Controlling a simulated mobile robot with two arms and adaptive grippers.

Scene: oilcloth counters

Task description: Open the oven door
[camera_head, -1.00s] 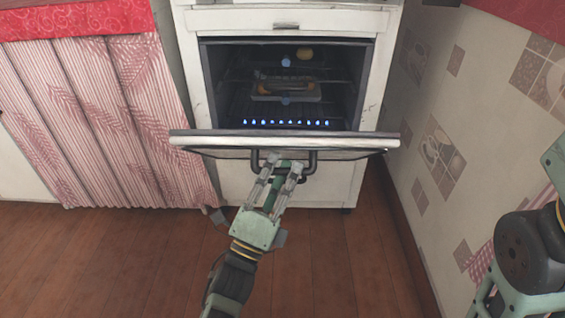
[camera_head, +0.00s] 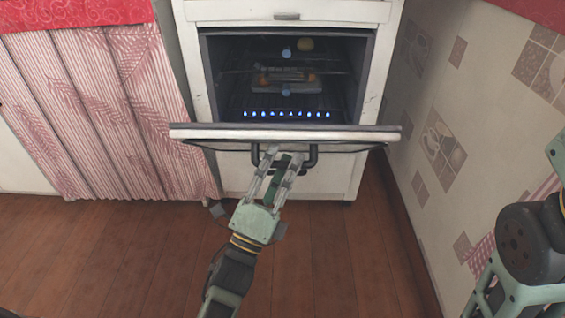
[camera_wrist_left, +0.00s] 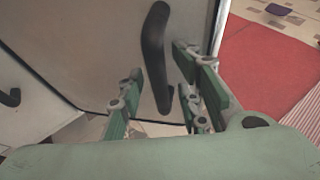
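The oven (camera_head: 205,60) is white, and its door (camera_head: 300,132) is tilted part way out and down, with the lit inside showing above it. A dark bar handle (camera_head: 311,157) is on the door's outer face. My left gripper (camera_head: 284,152) is at this handle, its fingers reaching up to it from the front. In the left wrist view the handle (camera_wrist_left: 155,50) lies between the two spread fingers of the left gripper (camera_wrist_left: 160,92), with gaps visible at its sides. My right arm is at the right edge, and its gripper is out of view.
Inside the oven are racks, a tray with food (camera_head: 287,80) and a row of blue lights. A pink striped curtain (camera_head: 95,110) hangs at the left. A tiled wall (camera_head: 440,120) stands close at the right. The brown wood floor (camera_head: 120,250) is clear.

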